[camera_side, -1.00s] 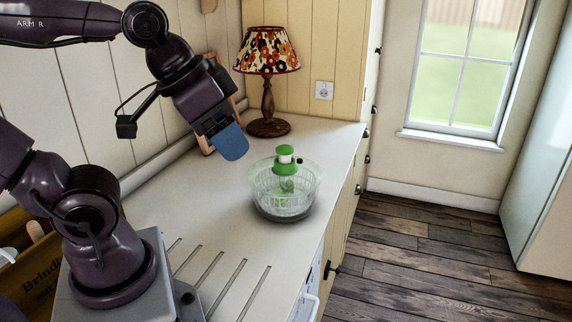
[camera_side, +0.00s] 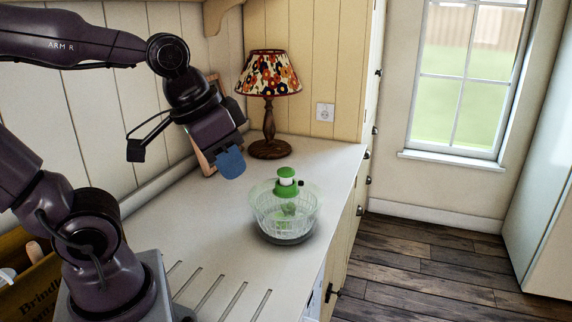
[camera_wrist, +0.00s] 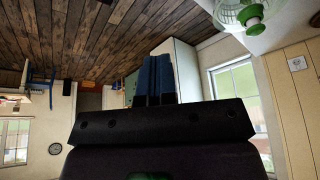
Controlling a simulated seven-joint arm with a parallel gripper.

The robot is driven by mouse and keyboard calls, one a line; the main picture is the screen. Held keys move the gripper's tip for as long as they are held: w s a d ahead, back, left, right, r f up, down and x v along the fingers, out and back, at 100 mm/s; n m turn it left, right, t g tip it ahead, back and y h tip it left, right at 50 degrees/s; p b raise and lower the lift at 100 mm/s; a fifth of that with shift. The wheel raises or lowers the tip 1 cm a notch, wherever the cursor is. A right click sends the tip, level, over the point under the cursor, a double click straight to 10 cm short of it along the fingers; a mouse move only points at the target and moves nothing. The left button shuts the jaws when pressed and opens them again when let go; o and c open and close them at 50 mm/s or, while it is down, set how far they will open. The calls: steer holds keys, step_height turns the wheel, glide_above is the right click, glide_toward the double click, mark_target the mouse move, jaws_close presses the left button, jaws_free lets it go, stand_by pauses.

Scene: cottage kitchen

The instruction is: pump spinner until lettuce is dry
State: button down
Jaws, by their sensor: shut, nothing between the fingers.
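The salad spinner (camera_side: 286,212) stands upright on the counter in the side view, with a clear bowl and a green pump knob (camera_side: 286,173) on a white stem above its lid. Some green shows inside the bowl; the lettuce cannot be made out clearly. My gripper (camera_side: 231,163), with blue fingers, is shut and empty. It hangs to the left of the spinner, above the counter and apart from the knob. In the wrist view the shut fingers (camera_wrist: 152,78) point away from the spinner (camera_wrist: 240,12), which shows at the top right, partly cut off.
A table lamp (camera_side: 269,100) with a flowered shade stands behind the spinner near the wall. A wooden frame (camera_side: 203,158) leans by the wall behind my gripper. The counter (camera_side: 215,222) is clear around the spinner. Grooves run along its near part.

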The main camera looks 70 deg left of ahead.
steer(key=w+a+n+g, duration=0.1)
steer(key=w+a+g, duration=0.2)
steer(key=w+a, duration=0.6)
steer(key=m+g, duration=0.2)
steer(key=m, duration=0.9)
glide_above(286, 169)
steer(key=shift+f, duration=0.35)
steer(key=shift+f, duration=0.1)
step_height(286, 169, down, 14)
steer(key=shift+r, duration=0.1)
